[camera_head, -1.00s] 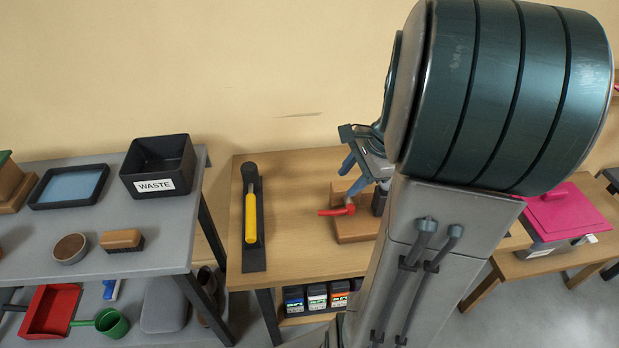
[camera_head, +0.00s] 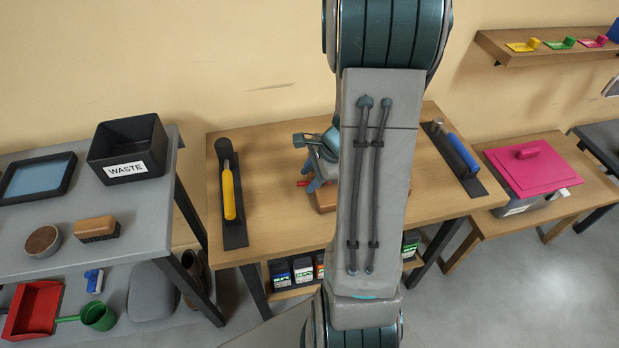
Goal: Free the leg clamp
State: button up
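A wooden block (camera_head: 325,199) sits near the middle of the wooden table, mostly hidden behind my arm. The tip of a red lever (camera_head: 303,183) shows at the block's left side; this seems to be the clamp, but the rest of it is hidden. My gripper (camera_head: 313,181) is at the block, with its blue-grey fingers pointing down close beside the red lever. My arm covers much of it, and I cannot tell whether the fingers touch or hold the lever.
A yellow-handled tool (camera_head: 229,190) on a black base lies left on the table, a blue-handled one (camera_head: 463,153) right. A grey table with a WASTE bin (camera_head: 128,150) stands left. A pink-lidded box (camera_head: 540,168) stands right. Bare tabletop (camera_head: 270,190) lies left of the block.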

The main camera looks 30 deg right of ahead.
jog(key=shift+w+a+f, duration=0.1)
jog(key=shift+a+f, duration=0.05)
jog(key=shift+f, duration=0.2)
grip_shut()
